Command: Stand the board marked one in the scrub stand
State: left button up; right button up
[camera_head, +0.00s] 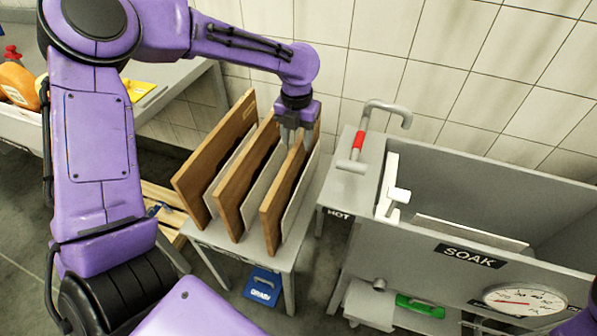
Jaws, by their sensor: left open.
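Three wooden boards stand upright in a grey rack (240,256): a left one (212,160), a middle one (245,180) and a right one (275,205). Pale grey panels stand between them. I cannot make out a number on any board. My left gripper (290,135) is open and points down at the top edge of the right board. I cannot tell whether its fingers touch the board. The gripper hides part of that top edge. I see no label reading scrub. My right gripper is not in view.
A grey sink marked SOAK (470,256) stands at the right, with a dial (524,300) and a red-banded tap (359,142). A green brush (420,306) sits below the sink. An orange bottle (18,84) is far left.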

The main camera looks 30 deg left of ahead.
aim_at(296, 145)
pick_arm(q)
jog(key=f, duration=0.6)
jog(key=shift+w+a, duration=0.2)
jog(key=shift+a, duration=0.1)
jog(key=shift+s+f, duration=0.1)
jog(key=shift+f, duration=0.2)
grip_shut()
jog(key=shift+r, duration=0.1)
dwell(0.5)
